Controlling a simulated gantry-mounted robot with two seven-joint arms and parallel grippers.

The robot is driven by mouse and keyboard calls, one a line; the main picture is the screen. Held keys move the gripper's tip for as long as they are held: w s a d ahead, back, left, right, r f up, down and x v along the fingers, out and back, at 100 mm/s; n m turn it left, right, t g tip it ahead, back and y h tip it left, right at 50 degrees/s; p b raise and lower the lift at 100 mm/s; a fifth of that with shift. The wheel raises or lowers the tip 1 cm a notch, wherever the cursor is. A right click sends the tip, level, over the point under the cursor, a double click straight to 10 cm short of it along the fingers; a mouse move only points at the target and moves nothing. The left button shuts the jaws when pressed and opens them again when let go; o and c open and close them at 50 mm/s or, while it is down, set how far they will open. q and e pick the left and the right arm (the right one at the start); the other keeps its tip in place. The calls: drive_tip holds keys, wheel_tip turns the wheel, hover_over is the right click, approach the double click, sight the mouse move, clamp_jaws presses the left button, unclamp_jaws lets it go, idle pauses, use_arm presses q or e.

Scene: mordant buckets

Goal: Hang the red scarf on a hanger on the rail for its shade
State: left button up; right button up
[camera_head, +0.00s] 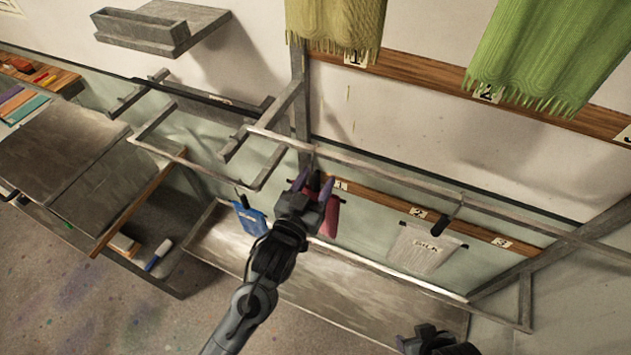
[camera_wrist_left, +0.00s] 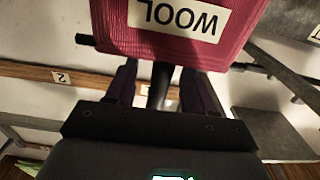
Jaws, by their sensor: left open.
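The red scarf (camera_head: 332,218) hangs below the front rail (camera_head: 400,180), partly hidden behind my left gripper (camera_head: 314,183). In the left wrist view the red scarf (camera_wrist_left: 120,35) fills the top, with an upside-down WOOL label. A black hanger bar (camera_wrist_left: 85,40) sticks out beside it. My left gripper (camera_wrist_left: 158,85) is open, with a dark rounded hanger stem (camera_wrist_left: 160,88) between its fingers. I cannot tell whether they touch it. My right gripper (camera_head: 440,345) is cut off at the bottom edge, its jaws unclear.
A blue cloth (camera_head: 250,218) hangs left of the red scarf. A pale grey labelled cloth (camera_head: 425,252) hangs to the right under plate 2 (camera_head: 418,213). Plate 3 (camera_head: 502,242) is farther right. Yellow-green (camera_head: 335,22) and green (camera_head: 550,50) cloths hang above. A tray (camera_head: 225,245) lies below.

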use_arm(q)
drive_tip(key=shift+s, duration=0.1)
drive_tip(key=shift+s+a+f, duration=0.1)
drive_tip(key=shift+s+a, duration=0.05)
drive_tip(key=shift+s, duration=0.1)
drive_tip(key=s+a+f+n+g+y+p, duration=0.1)
drive_tip(key=s+a+f+g+y+p, duration=0.1)
drive_tip(key=s+a, duration=0.5)
drive_tip(key=s+a+f+n+g+y+p, duration=0.1)
drive_tip(key=s+a+g, duration=0.5)
drive_tip(key=s, duration=0.6)
drive_tip(key=s+a+f+g+y+p, duration=0.4)
drive_tip(key=s+a+f+p, duration=0.1)
drive_tip(key=s+a, duration=0.3)
drive_tip(key=shift+s+a+f+n+g+p, duration=0.3)
drive_tip(key=shift+s+f+n+g+p, duration=0.1)
drive_tip(key=shift+s, duration=0.5)
